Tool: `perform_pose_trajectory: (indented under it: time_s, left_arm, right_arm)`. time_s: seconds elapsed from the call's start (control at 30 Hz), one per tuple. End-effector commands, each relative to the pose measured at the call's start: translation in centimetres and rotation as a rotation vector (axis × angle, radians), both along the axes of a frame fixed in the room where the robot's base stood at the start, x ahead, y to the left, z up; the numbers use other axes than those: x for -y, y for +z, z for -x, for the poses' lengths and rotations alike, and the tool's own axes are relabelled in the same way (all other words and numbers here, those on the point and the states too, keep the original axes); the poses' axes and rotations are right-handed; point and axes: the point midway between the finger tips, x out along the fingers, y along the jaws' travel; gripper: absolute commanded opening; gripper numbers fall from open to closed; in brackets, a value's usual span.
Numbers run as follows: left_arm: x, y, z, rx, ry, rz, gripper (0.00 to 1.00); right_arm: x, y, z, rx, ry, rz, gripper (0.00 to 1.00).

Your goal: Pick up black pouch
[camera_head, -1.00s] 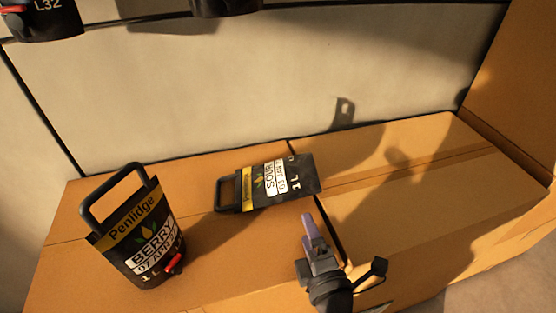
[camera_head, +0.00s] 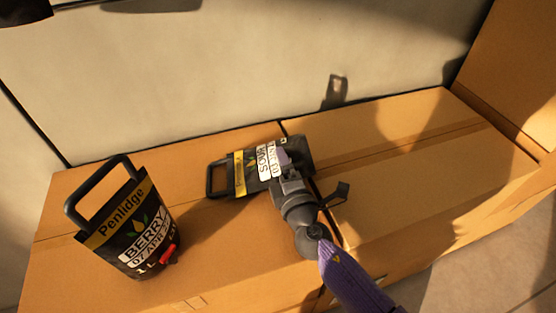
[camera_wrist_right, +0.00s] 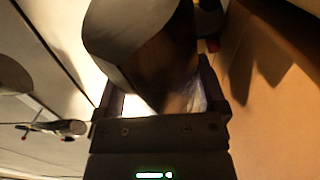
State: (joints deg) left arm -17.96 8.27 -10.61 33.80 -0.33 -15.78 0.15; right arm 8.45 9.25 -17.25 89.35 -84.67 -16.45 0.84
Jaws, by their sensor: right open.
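A black pouch with a yellow band and a white "SOUR" label (camera_head: 262,163) lies on a cardboard box, its handle loop pointing left. My right gripper (camera_head: 286,162) is open at this pouch's right part and covers some of its label. In the right wrist view, a large dark shape, apparently the pouch (camera_wrist_right: 150,50), reaches between my open fingers (camera_wrist_right: 160,95). I cannot tell whether the fingers touch it. A second black pouch, labelled "Penlidge BERRY" (camera_head: 130,228), stands upright at the left with its handle up and a red tap. My left gripper is not in view.
The cardboard boxes (camera_head: 400,160) form a flat surface, clear to the right of the lying pouch. A pale wall (camera_head: 230,75) rises behind them. A taller cardboard box (camera_head: 515,75) stands at the right. Dark objects hang into view at the upper left.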

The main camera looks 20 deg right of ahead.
Motion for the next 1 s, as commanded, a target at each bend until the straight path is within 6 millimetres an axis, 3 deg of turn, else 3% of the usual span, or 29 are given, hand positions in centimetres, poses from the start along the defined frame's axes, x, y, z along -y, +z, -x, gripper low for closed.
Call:
perform_pose_trajectory:
  time_s: [0.03,0.4,0.47,0.87,1.0]
  left_arm:
    - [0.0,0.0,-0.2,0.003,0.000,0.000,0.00]
    - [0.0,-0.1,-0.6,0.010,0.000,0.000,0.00]
    - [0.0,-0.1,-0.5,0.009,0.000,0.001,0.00]
    - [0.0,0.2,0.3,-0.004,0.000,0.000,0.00]
    - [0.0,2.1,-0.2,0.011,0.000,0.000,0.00]
  right_arm:
    - [0.0,0.0,0.0,0.000,0.000,0.000,0.88]
    - [0.0,0.0,0.1,-0.001,0.000,0.000,0.10]
    - [0.0,0.0,0.1,-0.001,0.000,0.000,0.00]
    - [0.0,0.2,0.0,0.003,0.000,-0.001,0.00]
    - [0.0,2.8,0.0,0.008,-0.001,-0.001,0.00]
